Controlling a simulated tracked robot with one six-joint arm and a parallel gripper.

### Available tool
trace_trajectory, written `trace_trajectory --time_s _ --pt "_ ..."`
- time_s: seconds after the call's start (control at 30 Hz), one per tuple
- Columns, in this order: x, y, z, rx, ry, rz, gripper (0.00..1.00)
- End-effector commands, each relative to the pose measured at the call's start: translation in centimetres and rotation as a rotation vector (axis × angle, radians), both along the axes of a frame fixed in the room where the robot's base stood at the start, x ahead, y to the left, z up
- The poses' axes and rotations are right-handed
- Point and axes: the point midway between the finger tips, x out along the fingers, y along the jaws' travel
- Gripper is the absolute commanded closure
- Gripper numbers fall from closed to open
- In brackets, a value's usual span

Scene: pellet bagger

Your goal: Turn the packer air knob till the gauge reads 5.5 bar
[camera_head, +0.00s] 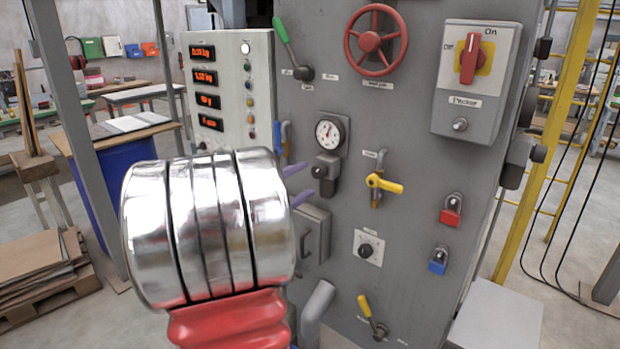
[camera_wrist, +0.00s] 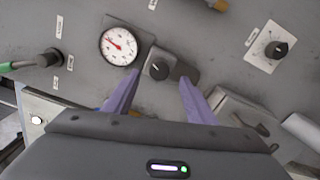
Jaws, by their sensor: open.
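The round white gauge (camera_head: 329,132) is on the grey panel, with a red needle; its numbers are too small to read. It also shows in the wrist view (camera_wrist: 119,45). The dark air knob (camera_head: 319,172) is just below the gauge, and it shows in the wrist view (camera_wrist: 158,68) with a light mark on its face. My gripper (camera_wrist: 158,80) has two purple fingers spread apart, one to each side of the knob in the wrist view. In the head view my gripper (camera_head: 301,183) is partly hidden by my arm. I cannot tell whether the fingers touch the knob.
A yellow valve handle (camera_head: 383,183) is right of the knob. A small handled box (camera_head: 311,234) is below it. A black dial on a white plate (camera_head: 367,249) is lower right. A red handwheel (camera_head: 376,40) and a green lever (camera_head: 292,49) are above. A display panel (camera_head: 231,95) is at left.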

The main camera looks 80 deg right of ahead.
Motion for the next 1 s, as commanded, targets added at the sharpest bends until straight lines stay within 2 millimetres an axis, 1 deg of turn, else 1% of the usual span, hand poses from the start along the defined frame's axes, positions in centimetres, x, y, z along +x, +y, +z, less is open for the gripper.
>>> trace_trajectory --time_s 0.03,0.3,0.5,0.7,1.0 --pt "0.5 0.9 0.0 0.001 0.001 0.005 0.49" --pt "2.2 4.8 0.0 0.0 0.0 0.004 0.49" --pt "3.1 7.0 -0.1 0.0 0.0 0.002 0.49" --pt "3.4 7.8 -0.1 0.001 0.0 0.0 0.49" --pt "3.4 7.8 -0.1 0.001 0.001 0.0 0.49"
